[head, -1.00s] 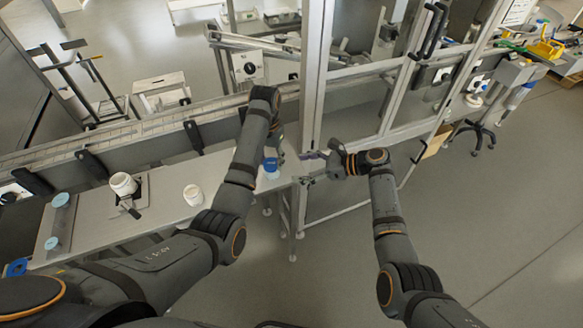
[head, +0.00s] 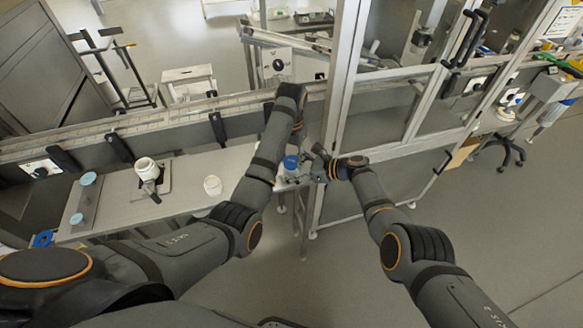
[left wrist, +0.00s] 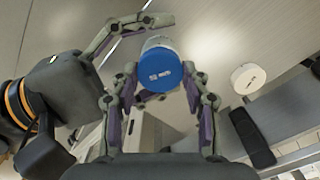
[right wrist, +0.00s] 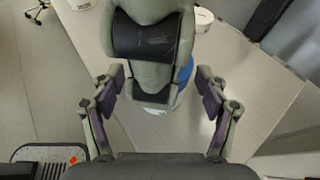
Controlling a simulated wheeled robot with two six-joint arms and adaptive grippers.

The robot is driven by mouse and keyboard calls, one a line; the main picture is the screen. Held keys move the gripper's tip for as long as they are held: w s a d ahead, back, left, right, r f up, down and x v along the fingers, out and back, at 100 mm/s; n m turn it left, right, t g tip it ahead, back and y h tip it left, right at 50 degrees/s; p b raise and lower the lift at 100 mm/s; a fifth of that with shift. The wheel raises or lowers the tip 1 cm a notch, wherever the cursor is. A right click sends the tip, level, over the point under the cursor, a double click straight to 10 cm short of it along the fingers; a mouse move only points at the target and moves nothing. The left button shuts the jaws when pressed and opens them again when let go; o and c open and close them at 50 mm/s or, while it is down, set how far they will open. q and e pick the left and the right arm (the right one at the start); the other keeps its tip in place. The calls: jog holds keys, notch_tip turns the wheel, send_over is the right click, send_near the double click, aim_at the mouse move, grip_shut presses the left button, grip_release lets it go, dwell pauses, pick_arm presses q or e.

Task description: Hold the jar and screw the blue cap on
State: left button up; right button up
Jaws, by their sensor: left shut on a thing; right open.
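A white jar with a blue cap (head: 291,162) on it stands at the right end of the bench. The left wrist view shows the blue cap (left wrist: 166,78) from above, with the white jar body (left wrist: 158,42) behind it. My right gripper (right wrist: 160,98) is open and close beside the jar from the right. In the right wrist view the left gripper's links hide much of the jar; I cannot tell whether the right fingers touch it.
A white jar (head: 212,186) stands on the bench, and another jar (head: 147,168) sits on a dark plate. Blue discs (head: 88,179) lie on a narrow tray at the left. A conveyor runs behind the bench, and a framed glass enclosure (head: 400,110) stands right.

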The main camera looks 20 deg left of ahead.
jog(key=c, duration=1.2)
pick_arm(q)
jog(key=o, duration=0.6)
pick_arm(e)
jog(key=shift+c, duration=1)
pick_arm(q)
grip_shut()
jog(key=m, duration=0.4)
jog(key=shift+m, duration=0.9)
jog(key=m, duration=0.2)
jog(key=shift+m, duration=0.4)
jog(key=m, duration=0.3)
